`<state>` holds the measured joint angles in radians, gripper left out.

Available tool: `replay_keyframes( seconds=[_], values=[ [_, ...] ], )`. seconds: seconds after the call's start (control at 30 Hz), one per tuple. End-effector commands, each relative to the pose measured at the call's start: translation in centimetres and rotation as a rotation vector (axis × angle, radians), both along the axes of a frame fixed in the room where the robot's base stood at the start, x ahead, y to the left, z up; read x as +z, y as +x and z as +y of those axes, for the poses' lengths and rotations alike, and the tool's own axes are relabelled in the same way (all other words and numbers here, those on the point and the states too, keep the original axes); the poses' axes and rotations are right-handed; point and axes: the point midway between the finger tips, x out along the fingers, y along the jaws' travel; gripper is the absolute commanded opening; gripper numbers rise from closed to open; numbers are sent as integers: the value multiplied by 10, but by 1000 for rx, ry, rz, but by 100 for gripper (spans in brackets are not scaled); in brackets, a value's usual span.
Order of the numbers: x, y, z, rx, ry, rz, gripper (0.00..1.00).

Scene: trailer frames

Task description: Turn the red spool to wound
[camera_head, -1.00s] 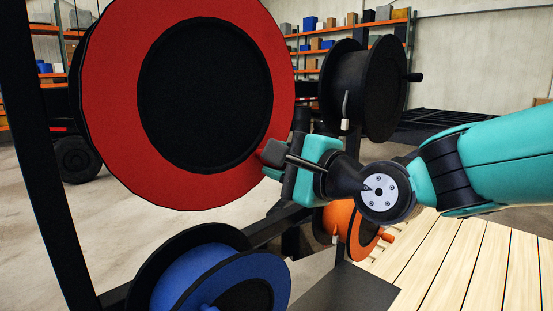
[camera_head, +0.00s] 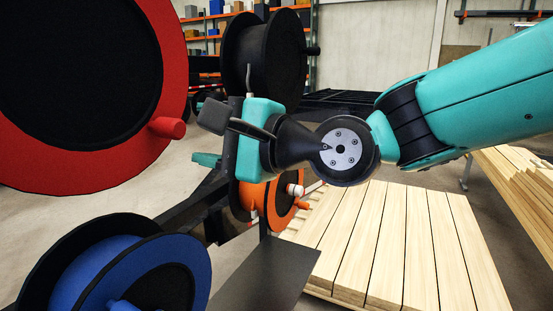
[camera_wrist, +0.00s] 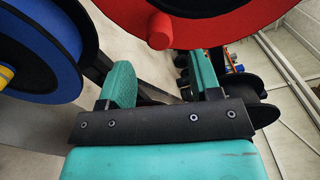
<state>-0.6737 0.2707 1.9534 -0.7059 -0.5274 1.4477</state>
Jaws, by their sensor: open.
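The red spool (camera_head: 60,185) fills the upper left of the head view, with a wide red rim around a dark centre. Its short red handle (camera_head: 167,128) sticks out from the rim's right side. In the wrist view the red spool (camera_wrist: 235,22) is at the top, and its handle (camera_wrist: 159,30) points toward the camera, beyond the gap between my fingers. My gripper (camera_head: 208,138) is open and empty, right of the handle and apart from it. Its two teal fingers also show in the wrist view (camera_wrist: 158,65).
A blue spool (camera_head: 92,268) is at the lower left, an orange spool (camera_head: 278,205) below my gripper, and a black spool (camera_head: 283,55) behind it. Dark frame bars join them. A wooden slat platform (camera_head: 385,240) lies right of the frame.

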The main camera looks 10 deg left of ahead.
Motion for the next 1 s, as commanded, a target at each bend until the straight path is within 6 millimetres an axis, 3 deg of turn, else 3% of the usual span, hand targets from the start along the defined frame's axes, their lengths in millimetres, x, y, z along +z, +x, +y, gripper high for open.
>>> replay_keyframes(
  seconds=[0.2,0.4,0.6,0.87,1.0],
  values=[
    [-3,-16,-54,-5,2,-4,58],
    [-2,-26,-86,-3,0,-2,58],
    [-1,-31,-97,0,0,-1,58],
    [0,-31,-98,1,-1,-1,58],
    [-12,-34,-104,1,-85,-53,58]
  ],
)
